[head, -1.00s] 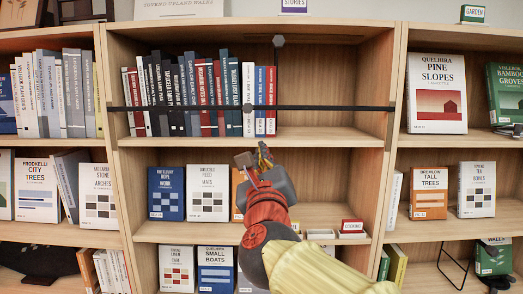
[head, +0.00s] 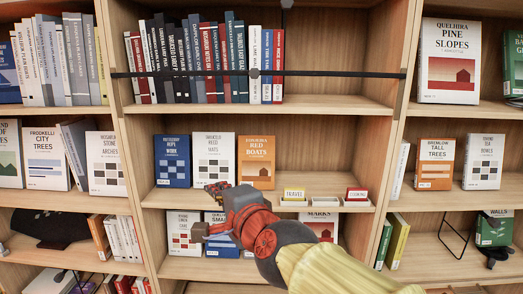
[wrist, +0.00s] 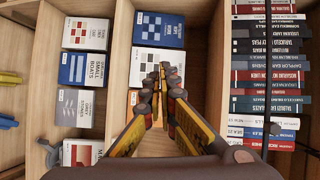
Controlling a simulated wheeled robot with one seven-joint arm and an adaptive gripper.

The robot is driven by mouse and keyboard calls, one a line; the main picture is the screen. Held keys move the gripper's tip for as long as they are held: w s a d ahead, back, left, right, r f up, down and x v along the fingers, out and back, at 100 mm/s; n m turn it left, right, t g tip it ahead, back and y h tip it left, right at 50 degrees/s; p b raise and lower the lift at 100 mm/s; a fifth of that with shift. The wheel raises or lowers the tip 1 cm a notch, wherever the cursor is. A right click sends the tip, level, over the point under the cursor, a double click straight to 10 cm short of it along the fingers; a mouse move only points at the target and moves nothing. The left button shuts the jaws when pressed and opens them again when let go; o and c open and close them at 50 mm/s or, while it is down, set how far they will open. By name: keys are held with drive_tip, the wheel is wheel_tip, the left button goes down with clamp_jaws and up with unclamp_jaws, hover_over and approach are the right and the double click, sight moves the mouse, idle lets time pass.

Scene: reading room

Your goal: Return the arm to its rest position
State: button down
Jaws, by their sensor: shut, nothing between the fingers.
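My gripper (head: 215,190) is in front of the middle bay of the bookcase, near the edge of the middle shelf and below the upright display books. In the head view my arm comes in from the lower right and covers parts of the books on the lower shelf. In the wrist view my gripper (wrist: 162,72) has its yellow and dark fingers drawn together at the tips. Nothing shows between them.
A black bar (head: 340,74) crosses the row of spines (head: 205,60) on the upper shelf. Display books, including Red Boats (head: 257,162), stand on the middle shelf. Small trays with a Travel card (head: 294,194) and a Cooking card (head: 357,193) sit to the right.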

drive_tip(key=s+d+f+n+g+h+b, duration=0.1)
drive_tip(key=s+d+f+n+g, duration=0.25)
drive_tip(key=s+f+n, duration=0.45)
drive_tip(key=s+d+f+n+g+h+b, duration=0.1)
drive_tip(key=s+d+f+n+g+b, duration=0.25)
drive_tip(key=f, duration=0.85)
drive_tip(key=s+d+f+h+b, duration=0.1)
drive_tip(key=s+d+f+h, duration=0.1)
drive_tip(key=s+d+f, duration=0.2)
drive_tip(key=s+d+f+g+h+b, duration=0.1)
drive_tip(key=s+d+f, duration=0.3)
drive_tip(key=d, duration=0.6)
drive_tip(key=s+d+f+h+b, duration=0.2)
drive_tip(key=s+d+f, duration=0.2)
drive_tip(key=d+f, duration=0.2)
drive_tip(key=shift+s+d+n+h+b, duration=0.15)
drive_tip(key=shift+d+n+h+b, duration=0.2)
drive_tip(key=shift+d, duration=0.5)
drive_tip(key=shift+f, duration=0.1)
